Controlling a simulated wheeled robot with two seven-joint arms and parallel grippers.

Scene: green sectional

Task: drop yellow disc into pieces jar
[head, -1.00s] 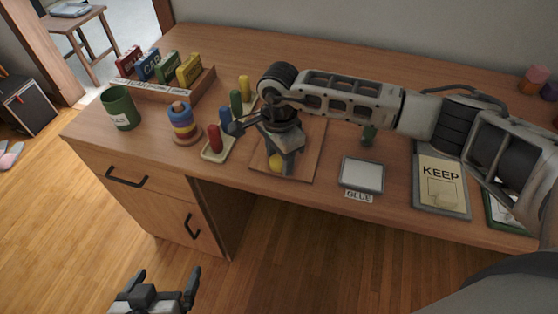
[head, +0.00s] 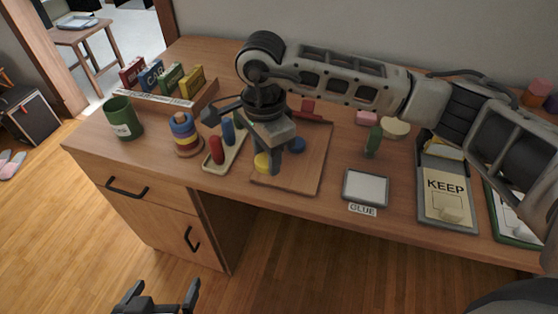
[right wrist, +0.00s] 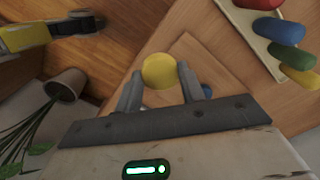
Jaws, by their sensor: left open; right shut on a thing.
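The yellow disc (head: 262,163) is between the fingers of my right gripper (head: 268,162), over the front left part of a wooden board on the desk. In the right wrist view the yellow disc (right wrist: 159,71) sits between both fingertips. A green cup-like jar (head: 123,118) with a white label stands upright at the desk's left end; its label is too small to read. My left gripper (head: 160,298) is open and empty at the bottom of the head view, in front of the desk and below its top.
Between my right gripper and the jar stand a peg tray (head: 226,148) with coloured pegs and a ring stacker (head: 185,135). The wooden board (head: 308,165) also bears a blue piece (head: 297,144).

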